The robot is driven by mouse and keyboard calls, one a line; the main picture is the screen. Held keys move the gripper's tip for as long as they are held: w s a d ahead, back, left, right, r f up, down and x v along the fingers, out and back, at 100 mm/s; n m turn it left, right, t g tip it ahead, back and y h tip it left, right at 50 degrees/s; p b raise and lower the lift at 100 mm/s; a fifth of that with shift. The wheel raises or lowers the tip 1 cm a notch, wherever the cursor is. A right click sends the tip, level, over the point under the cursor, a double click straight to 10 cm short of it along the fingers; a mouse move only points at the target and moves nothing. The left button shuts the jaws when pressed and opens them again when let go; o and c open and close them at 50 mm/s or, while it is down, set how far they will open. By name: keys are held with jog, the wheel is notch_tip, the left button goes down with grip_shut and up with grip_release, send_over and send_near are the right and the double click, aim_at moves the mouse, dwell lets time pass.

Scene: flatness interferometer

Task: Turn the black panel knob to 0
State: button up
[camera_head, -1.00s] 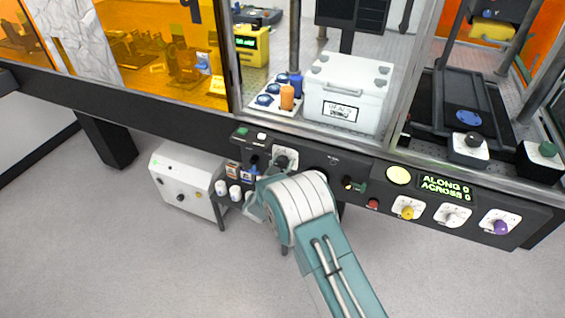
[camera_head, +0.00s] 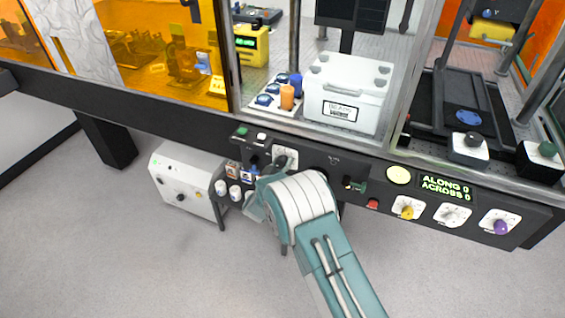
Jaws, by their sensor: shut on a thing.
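The black panel knob (camera_head: 281,161) is on a small white dial plate (camera_head: 292,153) on the front panel, left of centre. My gripper (camera_head: 271,174) is at the knob, just below and left of the dial plate, and appears shut on it. My teal and white wrist covers most of the gripper, so the fingertips are largely hidden. The dial marks are too small to read.
A white cabinet (camera_head: 180,165) stands further left. A display (camera_head: 445,188) reads ALONG 0, ACROSS 0.

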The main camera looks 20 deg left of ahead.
jog(key=shift+s+a+f, duration=0.1)
jog(key=shift+s+f, duration=0.1)
jog(key=shift+f, duration=0.25)
jog(key=o, duration=1.2)
jog(key=shift+c, duration=0.2)
jog(key=shift+w+a+r, duration=0.1)
jog(key=shift+a+r, duration=0.05)
jog(key=shift+r, duration=0.1)
jog(key=s, duration=1.2)
jog(key=shift+a, duration=0.25)
jog(key=shift+w, duration=0.1)
